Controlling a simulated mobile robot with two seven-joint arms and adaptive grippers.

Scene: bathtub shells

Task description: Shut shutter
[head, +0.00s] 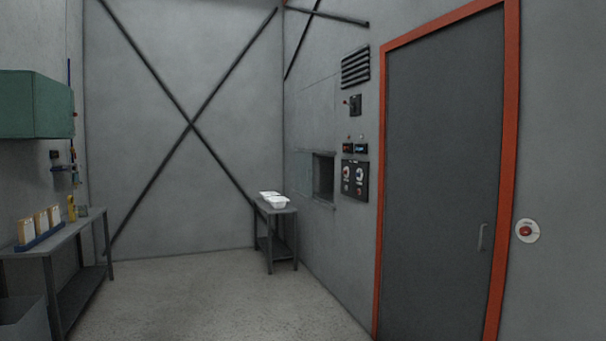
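A small square opening (323,178) is set in the right-hand wall, dark inside, beyond the door. A flat greenish-grey panel (301,172) lies beside it on the left and looks like the shutter, standing clear of the opening. A small ledge shows under the opening. Two white bathtub shells (273,200) rest on a small grey table (283,211) in the far corner, left of the opening. Neither of my grippers shows in the head view.
A grey door (440,180) in an orange frame is closed, with a red button (525,231) to its right. A control panel (355,180) is beside the opening. A long bench (60,240) stands left. The middle floor is clear.

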